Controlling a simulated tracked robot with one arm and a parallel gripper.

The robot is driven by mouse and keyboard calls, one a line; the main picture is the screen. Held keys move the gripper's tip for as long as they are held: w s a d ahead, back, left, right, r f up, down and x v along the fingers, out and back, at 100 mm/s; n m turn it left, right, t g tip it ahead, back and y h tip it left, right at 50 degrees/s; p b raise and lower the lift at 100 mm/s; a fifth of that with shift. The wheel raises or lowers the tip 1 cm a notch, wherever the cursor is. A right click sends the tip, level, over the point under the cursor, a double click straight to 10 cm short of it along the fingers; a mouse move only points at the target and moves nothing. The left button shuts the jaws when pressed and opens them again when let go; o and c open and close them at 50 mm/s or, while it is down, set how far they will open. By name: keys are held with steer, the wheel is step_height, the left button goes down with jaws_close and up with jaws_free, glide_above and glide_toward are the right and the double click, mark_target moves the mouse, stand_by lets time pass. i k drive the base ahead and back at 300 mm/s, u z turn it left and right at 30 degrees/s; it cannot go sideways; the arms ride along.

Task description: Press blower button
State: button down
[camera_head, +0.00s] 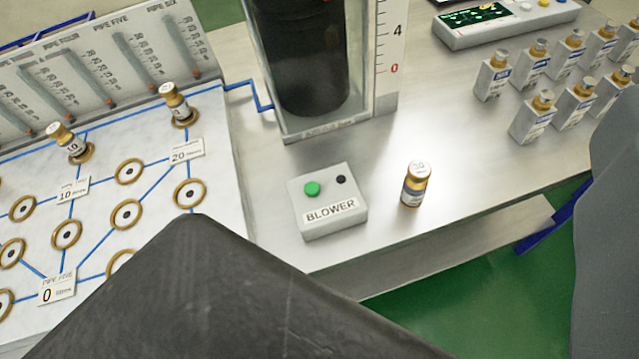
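The blower box (331,214) is a small grey-white box labelled BLOWER. It stands on the metal table near its front edge. On its top are a green button (312,189) at the left and a small black button (341,180) at the right. Nothing covers either button. A dark grey part, likely of my own arm or gripper, fills the lower middle below the box, and another grey part fills the right edge. I cannot make out any fingertips, so whether my gripper is open or shut does not show.
A brown-gold vial (415,184) stands right of the box. Behind it is a clear tank (377,104) with a dark cylinder. A white board (104,195) with rings and two vials lies left. Several boxed vials (491,79) and a control panel (490,24) are at upper right.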

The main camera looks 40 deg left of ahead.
mark_target(313, 189)
steer(key=u, duration=0.05)
steer(key=k, duration=1.4)
steer(key=u, duration=0.4)
steer(key=i, duration=1.05)
steer(key=z, duration=0.05)
